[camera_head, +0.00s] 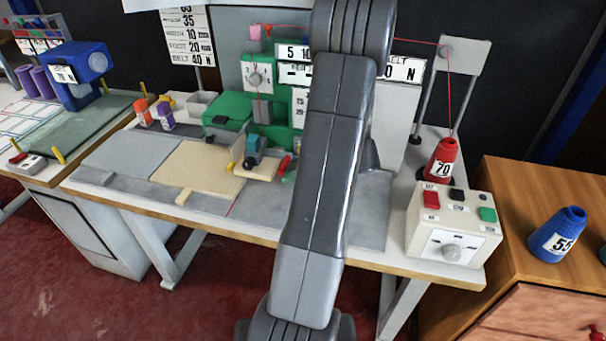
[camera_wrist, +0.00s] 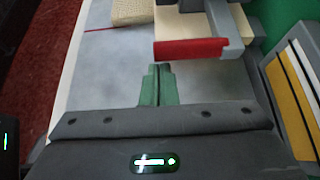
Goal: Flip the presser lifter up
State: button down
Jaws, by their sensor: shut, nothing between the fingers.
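The presser lifter appears as a red lever (camera_head: 284,164) beside the sewing head of the green machine (camera_head: 279,134). In the wrist view the red lever (camera_wrist: 190,49) lies across the picture, attached to a grey bracket at its right end. My gripper (camera_wrist: 158,68) has green fingers that are shut together and empty. The fingertips point at the red lever from just below it in the wrist view, with a small gap in the picture. Contact cannot be told for sure. In the head view my arm hides part of the machine and most of the gripper.
A beige rug piece (camera_head: 198,170) lies on the table left of the lever. A control box (camera_head: 454,222) and a red thread cone (camera_head: 443,161) stand at the right. In the wrist view a yellow-and-white panel (camera_wrist: 292,105) stands close on the right.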

jog(key=shift+a+f, duration=0.15)
jog(key=shift+a, duration=0.05)
jog(key=shift+w+r+p, duration=0.1)
jog(key=shift+r+p, duration=1.05)
jog(key=shift+r, duration=0.45)
jog(key=shift+f, duration=0.1)
